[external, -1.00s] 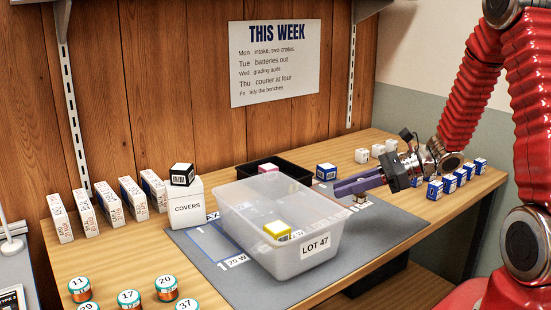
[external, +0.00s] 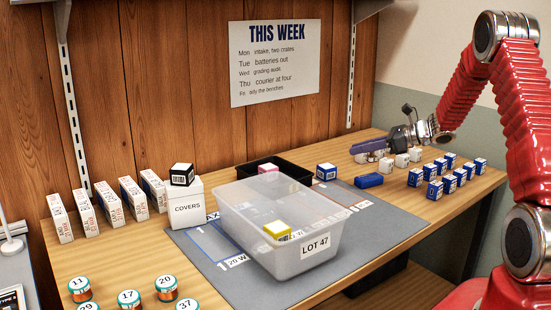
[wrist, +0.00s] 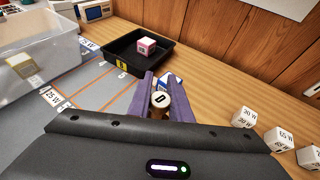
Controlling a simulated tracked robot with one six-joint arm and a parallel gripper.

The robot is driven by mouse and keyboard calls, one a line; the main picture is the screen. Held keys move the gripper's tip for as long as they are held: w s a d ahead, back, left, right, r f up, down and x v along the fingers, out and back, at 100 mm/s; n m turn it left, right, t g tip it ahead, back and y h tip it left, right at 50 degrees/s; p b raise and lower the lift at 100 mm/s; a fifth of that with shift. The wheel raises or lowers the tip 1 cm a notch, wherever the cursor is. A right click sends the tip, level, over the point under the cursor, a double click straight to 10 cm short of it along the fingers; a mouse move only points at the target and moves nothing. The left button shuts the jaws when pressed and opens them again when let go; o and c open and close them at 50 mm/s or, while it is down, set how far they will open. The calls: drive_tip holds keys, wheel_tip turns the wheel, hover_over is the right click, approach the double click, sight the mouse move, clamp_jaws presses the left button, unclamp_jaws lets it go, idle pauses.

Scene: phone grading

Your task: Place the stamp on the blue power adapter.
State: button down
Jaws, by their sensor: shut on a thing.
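My gripper (external: 368,148) has purple fingers and is raised over the back right of the bench; it also shows in the wrist view (wrist: 160,95). It is shut on the stamp, whose round pale end (wrist: 160,100) shows between the fingers. The blue power adapter (external: 326,172) is a blue and white cube standing by the mat's back edge, right of the black tray. In the wrist view the adapter (wrist: 172,80) is partly hidden behind the fingers, beyond them. The stamp is apart from it.
A flat blue block (external: 369,180) lies at the mat's right. White cubes (external: 401,160) and several blue-and-white cubes (external: 435,190) stand to the right. A black tray (external: 285,168) holds a pink cube. A clear LOT 47 bin (external: 315,246) stands on the mat.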

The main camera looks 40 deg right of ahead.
sight(369, 180)
drive_tip(key=shift+m+t+h, duration=0.3)
drive_tip(key=shift+m+h, duration=0.4)
drive_tip(key=w+d+r, duration=0.1)
drive_tip(key=w+d, duration=0.1)
drive_tip(key=w+d+r, duration=0.1)
drive_tip(key=d, duration=0.1)
drive_tip(key=shift+w+r, duration=0.15)
drive_tip(key=shift+r, duration=0.2)
wheel_tip(369, 180, down, 6)
drive_tip(key=shift+f, duration=0.25)
drive_tip(key=shift+f, duration=1.75)
